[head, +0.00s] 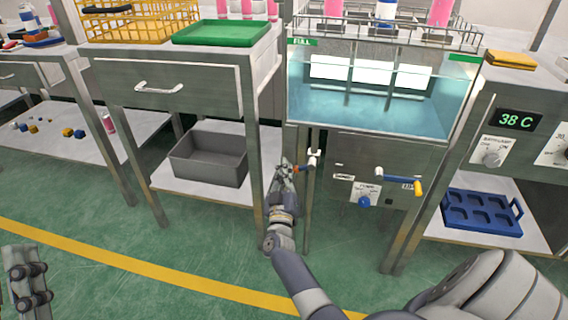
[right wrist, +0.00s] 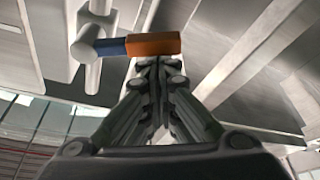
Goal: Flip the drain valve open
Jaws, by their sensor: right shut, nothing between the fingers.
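A valve with a white pipe body (head: 314,158) and an orange lever (head: 302,168) is on the left side of the bath stand's front. In the right wrist view the orange lever (right wrist: 153,44) lies about level, with a blue section joining it to the white pipe. My right gripper (head: 284,167) is shut and empty. Its fingertips (right wrist: 158,62) are right at the lever's underside in that view; I cannot tell whether they touch. My left gripper (head: 27,285) shows only partly at the lower left, and its jaw opening is unclear.
A second valve with a yellow lever (head: 418,187) is on the stand's right, near a blue knob (head: 364,201). The water bath (head: 380,103) is above. A grey bin (head: 208,160) sits on the left shelf, a blue tray (head: 483,212) on the right. Green floor (head: 190,240) is clear.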

